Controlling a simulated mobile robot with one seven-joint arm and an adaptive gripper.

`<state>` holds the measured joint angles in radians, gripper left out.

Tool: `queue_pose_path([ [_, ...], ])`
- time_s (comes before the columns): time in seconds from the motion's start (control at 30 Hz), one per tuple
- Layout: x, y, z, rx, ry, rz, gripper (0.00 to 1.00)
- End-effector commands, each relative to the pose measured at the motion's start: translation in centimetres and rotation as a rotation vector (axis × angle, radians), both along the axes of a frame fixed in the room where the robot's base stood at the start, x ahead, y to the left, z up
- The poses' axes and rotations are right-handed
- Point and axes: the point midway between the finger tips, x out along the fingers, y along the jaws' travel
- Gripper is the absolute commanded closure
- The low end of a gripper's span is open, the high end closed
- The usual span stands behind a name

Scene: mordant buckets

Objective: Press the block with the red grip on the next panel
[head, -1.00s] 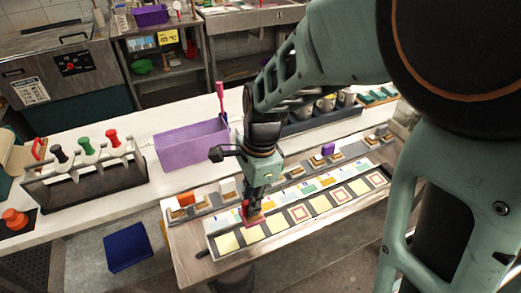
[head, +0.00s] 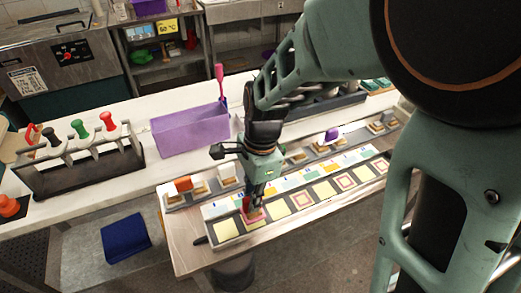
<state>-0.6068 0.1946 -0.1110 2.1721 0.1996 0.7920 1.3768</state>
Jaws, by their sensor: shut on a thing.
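My gripper (head: 249,205) points down over the near strip of panels (head: 238,240) and is shut on the block with the red grip (head: 246,204). The block's pinkish-red base is at the second panel from the left, and the fingers hide part of it. I cannot tell whether it is touching the panel. The first panel (head: 226,229) and third panel (head: 277,207) look plain yellow. The fourth panel (head: 301,198) bears a red square outline, as do some panels farther right.
Behind the strip is a grey rack with an orange-topped block (head: 183,184), a white-topped block (head: 227,173) and a purple-topped block (head: 331,134). A purple bin (head: 190,132) and a stamp stand (head: 85,170) are on the white counter.

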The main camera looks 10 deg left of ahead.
Motion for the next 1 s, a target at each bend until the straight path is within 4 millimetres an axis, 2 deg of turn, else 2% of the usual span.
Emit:
queue_pose_path([
  [0.47, 0.0, 0.0, -0.2, 0.0, 0.0, 0.0, 1.0],
  [1.0, 0.0, 0.0, -1.8, -0.001, 0.001, 0.0, 1.0],
])
